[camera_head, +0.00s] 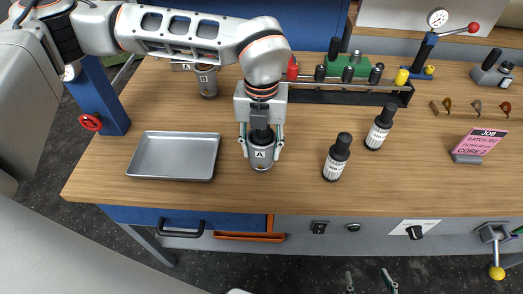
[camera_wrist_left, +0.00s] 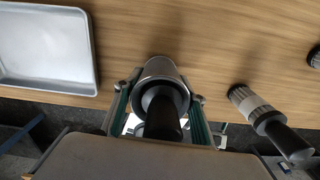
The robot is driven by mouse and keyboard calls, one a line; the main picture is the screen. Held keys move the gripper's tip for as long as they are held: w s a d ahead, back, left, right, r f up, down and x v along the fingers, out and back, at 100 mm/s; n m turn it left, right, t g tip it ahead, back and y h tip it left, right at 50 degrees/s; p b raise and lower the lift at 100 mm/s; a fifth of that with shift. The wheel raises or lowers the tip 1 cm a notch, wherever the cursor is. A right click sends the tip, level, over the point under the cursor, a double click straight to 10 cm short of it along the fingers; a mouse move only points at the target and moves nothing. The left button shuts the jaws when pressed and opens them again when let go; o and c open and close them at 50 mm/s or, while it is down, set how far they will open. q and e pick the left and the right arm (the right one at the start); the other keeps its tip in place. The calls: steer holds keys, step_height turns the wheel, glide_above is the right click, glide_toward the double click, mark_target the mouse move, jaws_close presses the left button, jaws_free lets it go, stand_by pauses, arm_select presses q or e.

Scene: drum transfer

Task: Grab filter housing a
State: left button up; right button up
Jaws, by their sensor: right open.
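Filter housing a (camera_head: 262,157), a grey metal cylinder with a black top and a label "A", stands upright on the workbench. My left gripper (camera_head: 261,146) points down over it from above, one finger on each side. The left wrist view shows the housing (camera_wrist_left: 160,72) between the two fingers (camera_wrist_left: 160,98); I cannot tell whether they press on it. A similar grey housing labelled "B" (camera_head: 207,81) stands further back on the left. My right gripper (camera_head: 369,283) shows only its fingertips at the bottom edge of the head view, apart and empty, in front of the bench.
An empty metal tray (camera_head: 173,156) lies left of the housing. Two dark bottles with white labels (camera_head: 337,157) (camera_head: 379,127) stand to the right. A rack (camera_head: 340,91) with black, red and yellow knobs is behind. A pink job card (camera_head: 479,142) stands at the right.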

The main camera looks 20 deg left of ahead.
arm_select(q)
steer(key=c, duration=0.4)
steer(key=shift+r, duration=0.15)
